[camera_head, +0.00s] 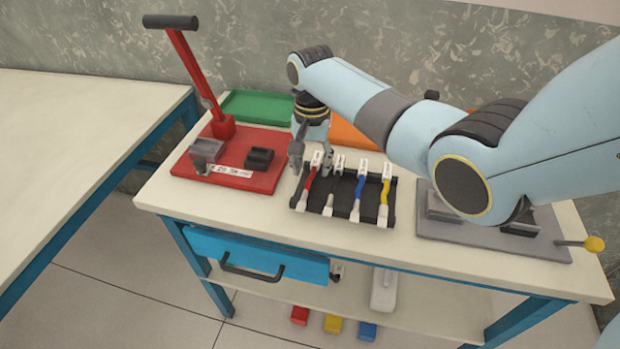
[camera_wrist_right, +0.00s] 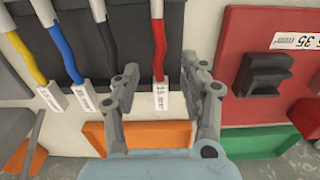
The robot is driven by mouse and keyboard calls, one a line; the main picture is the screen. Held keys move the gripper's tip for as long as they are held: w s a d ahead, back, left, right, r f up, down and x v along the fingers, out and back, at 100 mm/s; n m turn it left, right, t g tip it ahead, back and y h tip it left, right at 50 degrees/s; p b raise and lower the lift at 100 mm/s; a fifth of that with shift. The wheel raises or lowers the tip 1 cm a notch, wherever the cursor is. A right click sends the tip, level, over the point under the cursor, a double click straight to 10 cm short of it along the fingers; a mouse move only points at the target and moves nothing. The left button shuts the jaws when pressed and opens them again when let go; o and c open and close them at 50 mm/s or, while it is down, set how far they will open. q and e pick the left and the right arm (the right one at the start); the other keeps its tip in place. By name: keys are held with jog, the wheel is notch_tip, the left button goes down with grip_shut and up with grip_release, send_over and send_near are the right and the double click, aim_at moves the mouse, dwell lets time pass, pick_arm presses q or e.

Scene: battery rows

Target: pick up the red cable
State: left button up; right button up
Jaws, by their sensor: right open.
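The red cable (camera_head: 310,182) lies in the black rack (camera_head: 343,205) at its left end, with white tagged ends. In the right wrist view the red cable (camera_wrist_right: 159,45) hangs down to a white label, between the two fingers. My right gripper (camera_head: 311,166) is open over the far end of the red cable; in the right wrist view its fingers (camera_wrist_right: 168,92) stand apart on either side of the label. Contact cannot be told. Black, blue (camera_head: 359,187) and yellow (camera_head: 384,190) cables lie to the right in the same rack. My left gripper is out of view.
A red press (camera_head: 240,183) with a tall lever stands left of the rack. A grey fixture (camera_head: 480,240) with a yellow knob is at the right. Green (camera_head: 258,106) and orange (camera_head: 350,135) trays lie behind. Bare table shows along the front edge.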

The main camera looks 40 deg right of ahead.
jog(key=shift+f, duration=0.9)
jog(key=shift+c, duration=1.8)
grip_shut()
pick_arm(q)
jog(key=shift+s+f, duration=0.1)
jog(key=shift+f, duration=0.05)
pick_arm(e)
jog(key=shift+r, duration=0.1)
